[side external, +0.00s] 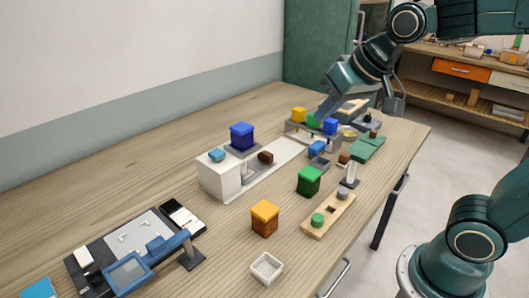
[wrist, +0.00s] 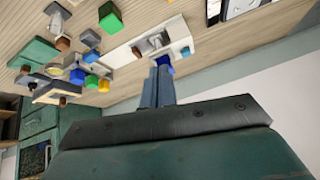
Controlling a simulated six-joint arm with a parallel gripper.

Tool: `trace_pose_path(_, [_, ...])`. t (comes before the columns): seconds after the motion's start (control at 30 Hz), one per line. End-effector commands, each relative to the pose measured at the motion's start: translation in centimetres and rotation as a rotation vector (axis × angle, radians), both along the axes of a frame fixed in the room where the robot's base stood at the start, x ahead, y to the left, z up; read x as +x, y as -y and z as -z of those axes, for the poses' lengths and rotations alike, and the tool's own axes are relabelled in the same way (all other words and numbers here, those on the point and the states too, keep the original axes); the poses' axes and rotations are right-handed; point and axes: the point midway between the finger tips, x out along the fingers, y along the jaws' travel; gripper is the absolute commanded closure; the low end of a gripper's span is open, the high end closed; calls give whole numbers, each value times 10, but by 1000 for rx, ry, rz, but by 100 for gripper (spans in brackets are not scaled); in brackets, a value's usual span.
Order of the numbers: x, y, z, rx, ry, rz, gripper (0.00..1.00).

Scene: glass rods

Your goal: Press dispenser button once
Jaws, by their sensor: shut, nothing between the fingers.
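A white dispenser-like unit (side external: 220,180) stands mid-table in the side view. A light blue piece, which looks like its button (side external: 217,155), sits on its near left end. A dark blue cube (side external: 241,136) rests on a grey plate above the unit. The wrist view shows the unit (wrist: 178,28), the light blue piece (wrist: 186,51) and part of the blue cube (wrist: 168,68) behind my fingertips. My gripper (side external: 322,112) is shut and empty, at the back near a grey rack, apart from the button. Its fingers (wrist: 160,72) also show in the wrist view.
The grey rack (side external: 300,130) carries yellow, green and blue blocks. A green cube (side external: 309,181), an orange cube (side external: 265,218), a pegged wooden board (side external: 340,209) and a white open box (side external: 266,267) stand nearer. A blue-framed stand (side external: 131,272) is at front left. The table's left rear is clear.

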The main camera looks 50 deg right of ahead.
Motion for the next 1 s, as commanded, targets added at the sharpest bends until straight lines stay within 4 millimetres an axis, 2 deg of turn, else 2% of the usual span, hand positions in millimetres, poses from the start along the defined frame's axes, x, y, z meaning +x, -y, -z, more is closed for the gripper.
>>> trace_pose_path(0.1, [27, -4, -1, 28, 15, 33, 100])
trace_pose_path(0.47, [106, -15, 3, 120, 69, 137, 100])
trace_pose_path(0.77, [171, -28, 17, 202, 112, 217, 100])
trace_pose_path(1.0, [220, -39, 36, 272, 145, 279, 100])
